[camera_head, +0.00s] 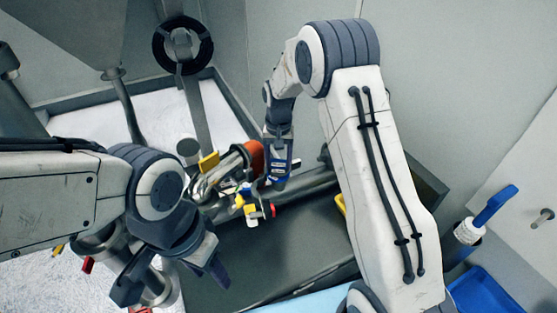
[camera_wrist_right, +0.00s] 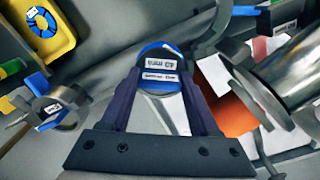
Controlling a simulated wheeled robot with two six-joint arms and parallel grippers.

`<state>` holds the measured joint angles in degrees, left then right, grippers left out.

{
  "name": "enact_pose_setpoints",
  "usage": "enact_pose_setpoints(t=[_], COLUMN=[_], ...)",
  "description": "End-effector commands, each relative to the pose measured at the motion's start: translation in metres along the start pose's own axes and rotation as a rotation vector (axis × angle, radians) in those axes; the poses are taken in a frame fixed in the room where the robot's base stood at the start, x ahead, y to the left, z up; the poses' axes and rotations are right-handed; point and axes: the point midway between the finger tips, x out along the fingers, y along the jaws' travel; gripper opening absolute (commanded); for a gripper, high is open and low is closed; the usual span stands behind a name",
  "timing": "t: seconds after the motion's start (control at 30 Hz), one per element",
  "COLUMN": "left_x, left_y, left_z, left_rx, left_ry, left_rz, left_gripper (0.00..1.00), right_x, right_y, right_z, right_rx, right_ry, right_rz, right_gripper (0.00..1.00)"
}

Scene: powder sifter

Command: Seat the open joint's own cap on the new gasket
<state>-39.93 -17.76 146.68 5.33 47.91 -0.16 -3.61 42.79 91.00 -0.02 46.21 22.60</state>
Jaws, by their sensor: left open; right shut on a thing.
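My right gripper (camera_head: 279,172) is shut on a cap with a blue rim and white printed labels. In the right wrist view the cap (camera_wrist_right: 158,62) sits between the two fingers of the right gripper (camera_wrist_right: 160,85), its labelled side facing the camera. The cap is held beside the metal pipework, near an orange part (camera_head: 254,156). A flanged metal pipe end (camera_wrist_right: 262,88) lies to the right of the cap, apart from it. I cannot make out a gasket on it. My left gripper (camera_head: 172,282) is open at the lower left, in front of a metal fitting.
Coloured clamps and tags (camera_head: 250,202) crowd the pipework. A clamp with a blue handle (camera_wrist_right: 55,108) is left of the cap. A yellow tray (camera_wrist_right: 62,40) holds a blue ring. A blue bin (camera_head: 488,288) and blue-handled brush (camera_head: 495,205) are at the right.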

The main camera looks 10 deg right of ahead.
Motion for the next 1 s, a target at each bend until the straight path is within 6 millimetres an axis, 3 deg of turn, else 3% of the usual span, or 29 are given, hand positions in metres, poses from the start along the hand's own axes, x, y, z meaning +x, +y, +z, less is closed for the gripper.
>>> enact_pose_setpoints(t=[0.57, 0.6, 0.67, 1.0], left_x=[0.009, 0.009, 0.008, 0.008], left_y=[-0.001, -0.001, -0.001, -0.001], left_z=[0.001, 0.001, 0.000, 0.001], left_rx=[0.000, 0.000, 0.000, 0.000], left_ry=[0.000, 0.000, 0.000, 0.000], left_rz=[0.000, 0.000, 0.000, 0.000], left_gripper=[0.50, 0.50, 0.50, 0.50], right_x=[0.015, 0.014, 0.014, 0.013], right_y=[0.000, 0.000, 0.000, -0.004], right_z=[0.000, 0.000, 0.000, 0.000], right_rx=[0.000, 0.000, 0.000, -0.002], right_ry=[0.000, 0.000, 0.000, 0.003], right_rz=[0.000, 0.000, -0.001, -0.004], right_gripper=[0.00, 0.77, 0.97, 0.97])
